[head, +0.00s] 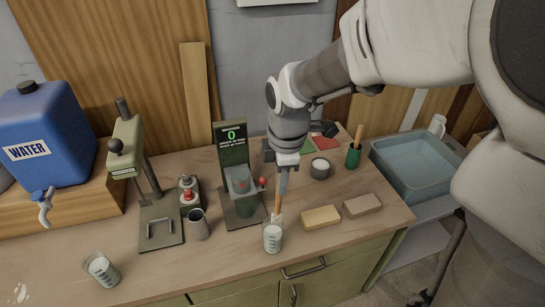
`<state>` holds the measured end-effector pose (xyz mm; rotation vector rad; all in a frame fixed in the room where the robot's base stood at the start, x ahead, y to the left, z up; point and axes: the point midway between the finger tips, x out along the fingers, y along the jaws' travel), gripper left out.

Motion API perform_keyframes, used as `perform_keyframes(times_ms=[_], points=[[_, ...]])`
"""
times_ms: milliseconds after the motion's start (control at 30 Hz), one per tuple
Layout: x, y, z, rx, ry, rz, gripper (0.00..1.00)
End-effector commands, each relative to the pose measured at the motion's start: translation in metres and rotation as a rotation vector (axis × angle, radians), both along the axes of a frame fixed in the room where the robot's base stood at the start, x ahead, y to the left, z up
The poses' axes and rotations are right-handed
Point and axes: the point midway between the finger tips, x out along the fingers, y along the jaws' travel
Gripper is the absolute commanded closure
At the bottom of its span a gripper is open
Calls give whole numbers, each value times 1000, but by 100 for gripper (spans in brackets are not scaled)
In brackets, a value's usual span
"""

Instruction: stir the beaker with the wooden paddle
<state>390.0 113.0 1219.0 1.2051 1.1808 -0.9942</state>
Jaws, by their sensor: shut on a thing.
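A small clear beaker (272,240) with white markings and pale contents stands upright near the bench's front edge. My gripper (282,190) points down above it, shut on the wooden paddle (278,205). The paddle is a thin brown stick, close to upright. Its lower end reaches the beaker's mouth and seems to go inside; the tip is hidden, so I cannot tell how deep it sits.
A yellow block (321,218) and a brown block (362,206) lie right of the beaker. A green-backed device (232,160) stands behind left. A steel cup (198,226), a press (128,150) and a green pot (353,157) are farther off. The bench front-left is mostly clear.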

Motion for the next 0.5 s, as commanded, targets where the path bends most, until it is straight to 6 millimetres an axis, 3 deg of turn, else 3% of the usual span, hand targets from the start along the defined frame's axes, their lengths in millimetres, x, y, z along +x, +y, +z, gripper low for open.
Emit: perform_keyframes(times_ms=[267, 500], points=[[0, 0, 3, 0, 0, 0, 100], [0, 0, 26, 0, -2, 0, 100]])
